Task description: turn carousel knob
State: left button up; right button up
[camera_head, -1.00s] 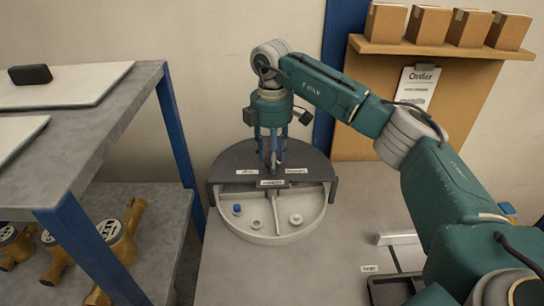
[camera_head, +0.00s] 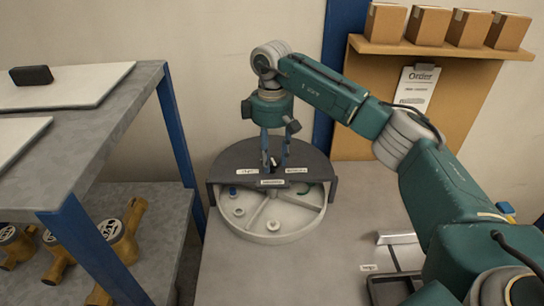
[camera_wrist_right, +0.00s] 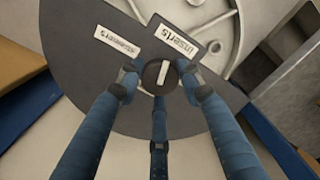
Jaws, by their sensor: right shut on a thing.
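The carousel is a round grey tray (camera_head: 272,238) with compartments; a dark half-round cover (camera_head: 225,168) lies over its back half. The small dark knob (camera_wrist_right: 152,74) with a white bar stands on the cover, near its straight edge. My right gripper (camera_wrist_right: 160,75) points down with its blue fingers around the knob and is shut on it. In the head view the right gripper (camera_head: 272,162) partly hides the knob. The open front compartments show a blue piece (camera_head: 232,190), pale rings (camera_head: 272,225) and a green curved piece (camera_head: 306,192). My left gripper is not in view.
A grey shelf rack (camera_head: 110,125) with brass meters (camera_head: 120,240) stands at the left. A wooden shelf with boxes (camera_head: 427,24) and an order sheet (camera_head: 416,86) are at the back right. A dark-edged tray (camera_head: 395,288) lies at the front right.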

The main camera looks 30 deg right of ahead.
aim_at(272, 159)
jog(key=shift+w+r, duration=0.1)
jog(key=shift+r, duration=0.05)
jog(key=o, duration=1.1)
jog(key=shift+o, duration=0.2)
notch_tip(272, 159, up, 12)
